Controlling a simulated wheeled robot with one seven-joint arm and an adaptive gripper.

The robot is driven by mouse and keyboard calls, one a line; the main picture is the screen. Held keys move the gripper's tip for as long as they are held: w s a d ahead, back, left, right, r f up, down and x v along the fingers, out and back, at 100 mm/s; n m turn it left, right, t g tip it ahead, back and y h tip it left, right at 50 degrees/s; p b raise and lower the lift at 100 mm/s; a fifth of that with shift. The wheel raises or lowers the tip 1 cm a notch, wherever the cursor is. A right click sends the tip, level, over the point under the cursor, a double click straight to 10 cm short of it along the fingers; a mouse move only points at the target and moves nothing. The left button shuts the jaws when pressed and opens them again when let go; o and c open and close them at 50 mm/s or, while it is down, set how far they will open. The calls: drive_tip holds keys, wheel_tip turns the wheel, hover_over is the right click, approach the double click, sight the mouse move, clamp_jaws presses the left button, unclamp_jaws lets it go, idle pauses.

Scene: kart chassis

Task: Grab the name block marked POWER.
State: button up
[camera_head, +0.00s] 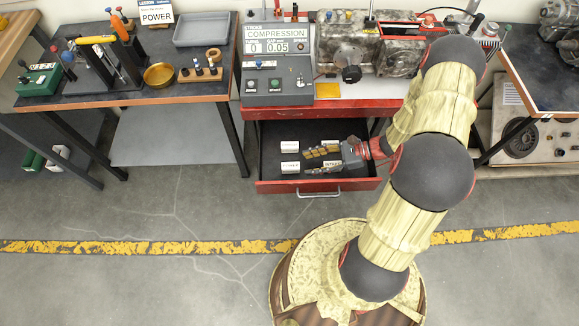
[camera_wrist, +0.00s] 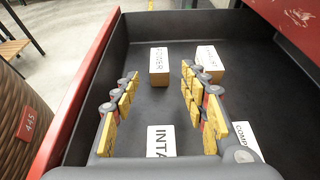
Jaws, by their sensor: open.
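The white-topped block (camera_wrist: 159,66), whose small lettering appears to read POWER, stands in the open drawer. It also shows at the drawer's front left in the head view (camera_head: 290,167). My gripper (camera_head: 313,162) is open and empty inside the drawer, its fingers pointing left. In the wrist view, the block lies beyond my fingertips (camera_wrist: 158,76), roughly centred in the gap and apart from them.
The drawer (camera_head: 275,187) holds other blocks: INTAKE (camera_wrist: 160,142) between and below my fingers, COMP... (camera_wrist: 245,136) at right, and one with unclear lettering (camera_wrist: 210,64) far right. The drawer walls surround them. A POWER sign (camera_head: 156,17) stands on the left bench.

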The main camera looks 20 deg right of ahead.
sight(295, 165)
drive_tip(key=b+x, duration=0.1)
drive_tip(key=x, duration=0.2)
drive_tip(key=b+x, duration=0.1)
drive_tip(key=x, duration=0.1)
drive_tip(key=shift+w+a, duration=0.15)
drive_tip(key=shift+a, duration=0.3)
drive_tip(key=shift+r, duration=0.1)
drive_tip(key=shift+c, duration=1.3)
drive_tip(key=c, duration=0.8)
